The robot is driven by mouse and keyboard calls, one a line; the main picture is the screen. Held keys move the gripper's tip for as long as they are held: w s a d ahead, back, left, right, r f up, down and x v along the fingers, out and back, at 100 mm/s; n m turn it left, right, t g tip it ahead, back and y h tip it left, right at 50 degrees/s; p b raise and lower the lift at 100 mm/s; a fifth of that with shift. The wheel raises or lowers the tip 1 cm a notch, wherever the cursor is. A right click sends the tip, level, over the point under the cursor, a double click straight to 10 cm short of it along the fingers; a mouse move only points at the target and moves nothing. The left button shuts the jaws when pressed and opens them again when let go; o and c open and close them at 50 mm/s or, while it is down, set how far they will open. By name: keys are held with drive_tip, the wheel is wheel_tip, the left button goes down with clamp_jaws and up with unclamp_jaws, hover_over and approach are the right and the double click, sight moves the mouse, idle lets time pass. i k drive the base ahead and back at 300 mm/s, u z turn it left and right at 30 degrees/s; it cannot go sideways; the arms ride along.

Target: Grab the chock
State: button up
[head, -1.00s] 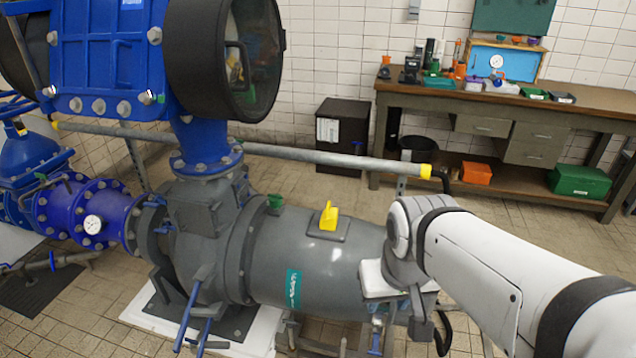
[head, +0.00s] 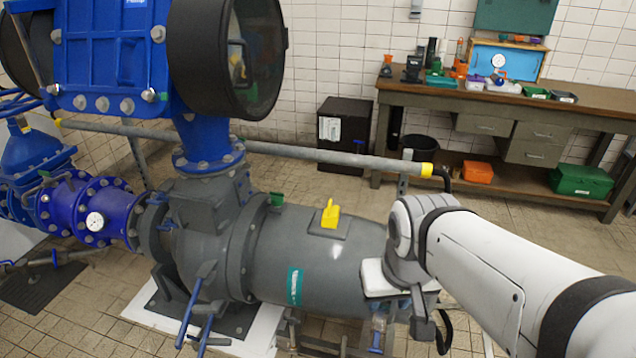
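A small yellow chock (head: 330,214) sits on a flat grey pad (head: 330,229) on top of the large grey pipe body. It has a wedge-like base with an upright part. My white arm comes in from the lower right, and its wrist is to the right of the chock, apart from it. My gripper's fingers cannot be made out clearly; the wrist end points down beside the right end of the pipe. I cannot tell whether anything is held.
A horizontal grey rail (head: 330,158) with a yellow end runs behind the pipe. A blue valve body (head: 108,55) rises at left. A workbench (head: 510,110) and a dark cabinet (head: 343,135) stand at the back.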

sight(331, 213)
drive_tip(key=u, duration=0.6)
drive_tip(key=k, duration=0.85)
drive_tip(key=u, duration=0.65)
drive_tip(key=k, duration=0.4)
drive_tip(key=u, duration=0.45)
drive_tip(key=i, duration=1.5)
drive_tip(key=z, duration=1.15)
drive_tip(key=i, duration=1.15)
drive_tip(key=z, duration=0.9)
drive_tip(key=i, duration=0.25)
drive_tip(key=z, duration=0.2)
drive_tip(key=k, duration=0.75)
drive_tip(key=z, duration=0.2)
drive_tip(key=i, duration=0.65)
